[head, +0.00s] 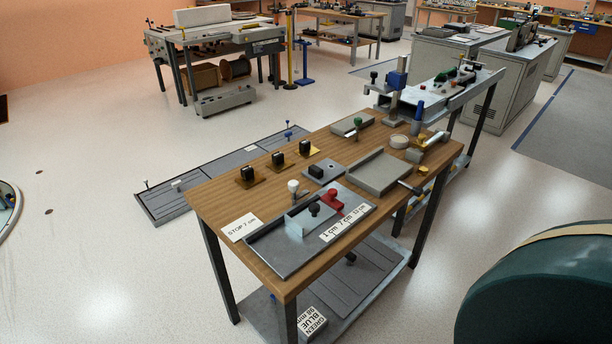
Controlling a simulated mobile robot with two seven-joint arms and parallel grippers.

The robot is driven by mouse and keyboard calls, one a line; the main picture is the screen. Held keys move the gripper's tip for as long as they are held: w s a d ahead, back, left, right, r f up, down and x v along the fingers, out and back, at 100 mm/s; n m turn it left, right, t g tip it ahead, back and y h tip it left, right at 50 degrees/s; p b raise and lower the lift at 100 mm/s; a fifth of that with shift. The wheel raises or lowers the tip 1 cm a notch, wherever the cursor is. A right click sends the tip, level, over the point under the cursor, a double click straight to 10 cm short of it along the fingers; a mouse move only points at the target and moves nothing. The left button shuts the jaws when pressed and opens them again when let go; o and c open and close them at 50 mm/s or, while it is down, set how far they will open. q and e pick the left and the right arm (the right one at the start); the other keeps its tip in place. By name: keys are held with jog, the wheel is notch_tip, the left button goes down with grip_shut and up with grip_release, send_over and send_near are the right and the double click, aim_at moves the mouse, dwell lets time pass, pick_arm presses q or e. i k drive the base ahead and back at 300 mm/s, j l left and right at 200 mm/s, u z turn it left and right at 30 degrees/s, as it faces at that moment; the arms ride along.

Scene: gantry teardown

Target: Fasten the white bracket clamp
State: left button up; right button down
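A clamp with a white handle (293,187) stands at the back left of a grey fixture plate (275,257) on the wooden bench. A pale metal bracket (297,224) stands on the plate, with a black knob (314,210) beside it. A red clamp (333,199) is at the plate's back right. Whether the white-handled clamp is fastened or loose is too small to tell. Neither of my grippers is in view.
A large dark green rounded object (540,290) fills the lower right. Floor left of the bench is mostly clear.

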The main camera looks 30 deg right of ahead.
aim_at(293, 185)
jog(key=z, duration=0.95)
